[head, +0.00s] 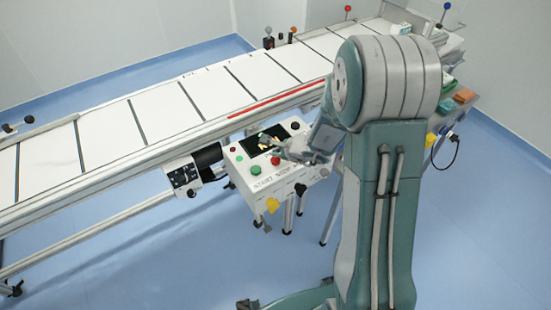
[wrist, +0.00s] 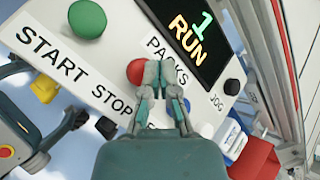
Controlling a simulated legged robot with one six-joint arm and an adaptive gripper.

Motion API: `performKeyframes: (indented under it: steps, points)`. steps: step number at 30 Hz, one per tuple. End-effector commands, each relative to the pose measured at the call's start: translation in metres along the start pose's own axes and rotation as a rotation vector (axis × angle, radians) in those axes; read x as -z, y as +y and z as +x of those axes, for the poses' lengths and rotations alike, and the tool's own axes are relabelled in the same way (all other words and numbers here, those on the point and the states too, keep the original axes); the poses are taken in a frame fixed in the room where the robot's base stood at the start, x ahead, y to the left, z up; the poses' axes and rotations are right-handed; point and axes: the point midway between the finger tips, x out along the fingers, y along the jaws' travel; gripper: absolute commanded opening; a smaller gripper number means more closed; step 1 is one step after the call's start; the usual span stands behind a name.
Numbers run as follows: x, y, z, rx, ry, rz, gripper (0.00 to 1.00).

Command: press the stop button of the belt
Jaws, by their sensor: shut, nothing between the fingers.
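The white control box (head: 258,177) stands beside the belt (head: 130,127). The red button (wrist: 135,72) sits above the STOP label (wrist: 113,103) in the wrist view; the head view shows it as a small red dot (head: 275,161). My gripper (wrist: 158,72) is shut, with its fingertips over the panel right at the red button's right edge, covering part of it. I cannot tell whether they touch it. The green button (wrist: 87,19) is by the START label (wrist: 52,55). The screen (wrist: 190,30) reads 1 RUN.
A black JOG knob (wrist: 232,87) is right of my gripper in the wrist view. A yellow part (head: 272,205) is on the box's front. A dark motor unit (head: 185,175) hangs under the belt, left of the box. Open blue floor lies in front.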

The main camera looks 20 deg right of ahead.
Motion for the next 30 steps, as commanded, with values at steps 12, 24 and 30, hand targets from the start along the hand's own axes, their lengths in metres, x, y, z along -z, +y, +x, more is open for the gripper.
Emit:
performKeyframes:
  steps: [12, 24, 30]
  points:
    - [0.0039, 0.0045, 0.0046, -0.001, 0.000, 0.001, 0.00]
    - [0.0043, 0.0048, 0.0052, 0.000, 0.000, 0.000, 0.00]
    - [0.0052, 0.0058, 0.0066, 0.000, 0.000, 0.000, 0.00]
